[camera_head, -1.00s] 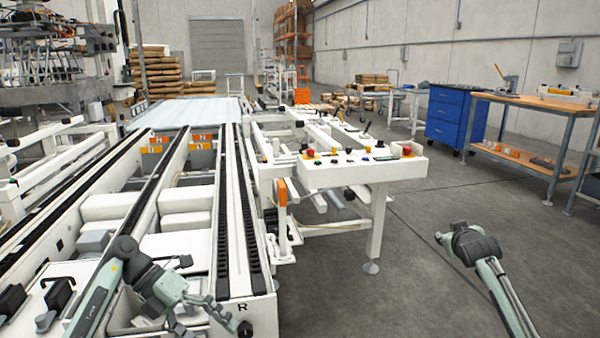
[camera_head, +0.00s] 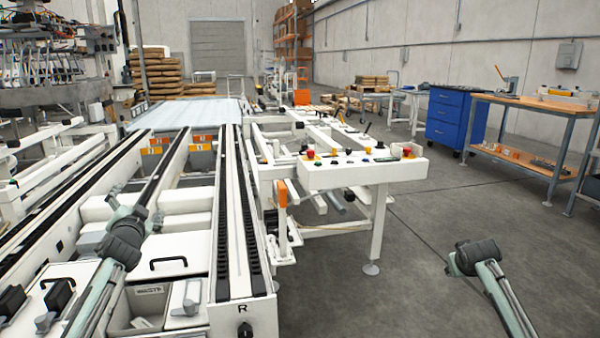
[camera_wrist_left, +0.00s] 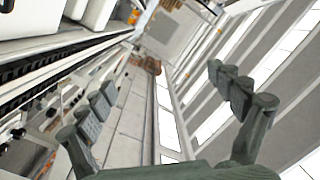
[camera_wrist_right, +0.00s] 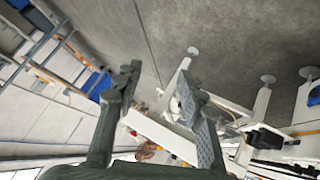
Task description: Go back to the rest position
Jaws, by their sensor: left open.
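My left gripper (camera_head: 137,212) is raised above the white machine at the left in the head view, beyond the dark joint of my left arm. In the left wrist view its two fingers (camera_wrist_left: 165,98) stand wide apart with nothing between them. My right arm comes in at the lower right of the head view, over bare floor; its fingers are mostly hidden there. In the right wrist view the fingers of my right gripper (camera_wrist_right: 162,100) are apart and empty.
The white conveyor machine (camera_head: 245,310) with black rails fills the left side. A white control panel (camera_head: 345,175) with buttons stands at the centre. A blue drawer cabinet (camera_head: 450,120) and a wooden workbench (camera_head: 530,102) stand at the right. The floor around my right arm is clear.

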